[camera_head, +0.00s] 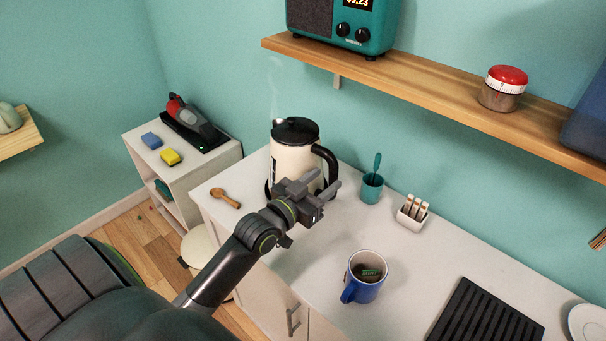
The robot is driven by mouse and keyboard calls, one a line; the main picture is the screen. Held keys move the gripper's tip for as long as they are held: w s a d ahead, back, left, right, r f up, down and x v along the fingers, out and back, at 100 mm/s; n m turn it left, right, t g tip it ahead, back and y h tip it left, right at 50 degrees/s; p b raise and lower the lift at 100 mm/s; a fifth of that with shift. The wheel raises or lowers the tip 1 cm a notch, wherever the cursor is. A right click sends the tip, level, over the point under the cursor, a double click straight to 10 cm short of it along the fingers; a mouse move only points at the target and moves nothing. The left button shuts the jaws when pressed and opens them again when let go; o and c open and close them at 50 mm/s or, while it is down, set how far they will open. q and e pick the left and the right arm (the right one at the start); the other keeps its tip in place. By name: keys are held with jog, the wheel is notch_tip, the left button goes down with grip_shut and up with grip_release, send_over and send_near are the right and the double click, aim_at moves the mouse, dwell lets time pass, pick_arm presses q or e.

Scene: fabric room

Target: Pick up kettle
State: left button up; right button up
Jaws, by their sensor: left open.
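The kettle (289,156) is cream white with a black lid and a black handle on its right side. It stands upright on the white counter near the wall, with faint steam rising above its spout. My left gripper (322,187) is in front of the kettle's lower right part, with its fingers spread near the bottom of the handle. The gripper hides part of the kettle's lower body and base. No part of the kettle is clearly between the fingers. My right gripper does not show.
A blue mug (363,279), a teal cup (372,188), a white holder (411,213) and a black rack (486,318) stand right of the kettle. A wooden spoon (226,198) lies left. A wooden shelf (440,103) runs above. Bare counter lies around the mug.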

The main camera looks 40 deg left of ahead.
aim_at(330, 175)
pick_arm(q)
jog(key=shift+w+d+f+p, duration=0.1)
jog(key=shift+w+f+p, duration=0.1)
jog(key=shift+w, duration=1.1)
jog(key=shift+w+f+p, duration=0.2)
jog(key=shift+w, duration=1.1)
jog(key=shift+c, duration=0.4)
grip_shut()
